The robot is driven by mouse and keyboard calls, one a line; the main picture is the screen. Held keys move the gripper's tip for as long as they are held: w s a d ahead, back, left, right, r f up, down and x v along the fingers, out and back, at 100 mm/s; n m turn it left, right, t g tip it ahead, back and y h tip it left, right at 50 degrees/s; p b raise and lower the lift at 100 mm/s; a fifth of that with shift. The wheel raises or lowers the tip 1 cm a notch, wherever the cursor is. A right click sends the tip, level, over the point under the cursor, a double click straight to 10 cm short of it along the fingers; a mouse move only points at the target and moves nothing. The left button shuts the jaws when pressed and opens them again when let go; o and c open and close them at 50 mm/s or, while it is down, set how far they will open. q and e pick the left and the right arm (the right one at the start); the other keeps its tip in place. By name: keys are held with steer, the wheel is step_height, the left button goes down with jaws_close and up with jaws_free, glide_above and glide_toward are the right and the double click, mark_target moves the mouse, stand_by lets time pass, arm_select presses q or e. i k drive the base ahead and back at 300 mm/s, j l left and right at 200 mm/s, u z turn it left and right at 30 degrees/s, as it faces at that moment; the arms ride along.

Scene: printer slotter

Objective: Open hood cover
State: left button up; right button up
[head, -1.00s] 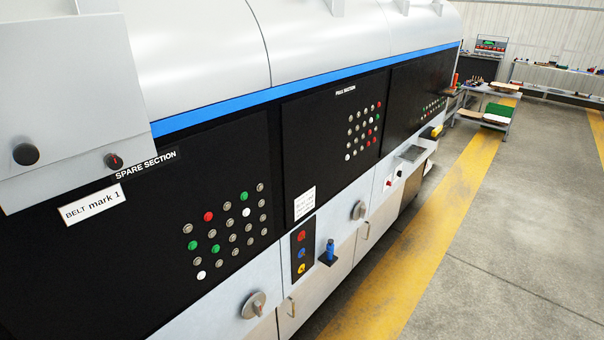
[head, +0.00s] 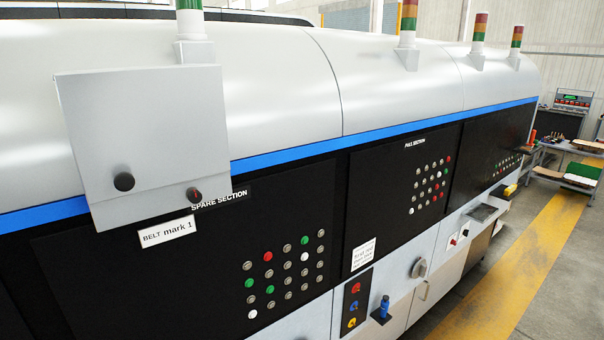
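The machine's long hood cover (head: 275,85) is a rounded light grey shell above a blue stripe, split by seams into several sections. It appears closed, with its lower edge along the blue stripe. No handle on the hood is clearly visible. Neither of my grippers is in the head view.
Black panels with coloured buttons (head: 285,270) line the machine's front. Signal lights (head: 409,20) stand on top. Floor with a yellow strip (head: 520,280) is clear at the right; a cluttered table (head: 570,150) stands beyond.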

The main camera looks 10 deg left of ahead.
mark_target(130, 131)
steer(key=u, duration=1.25)
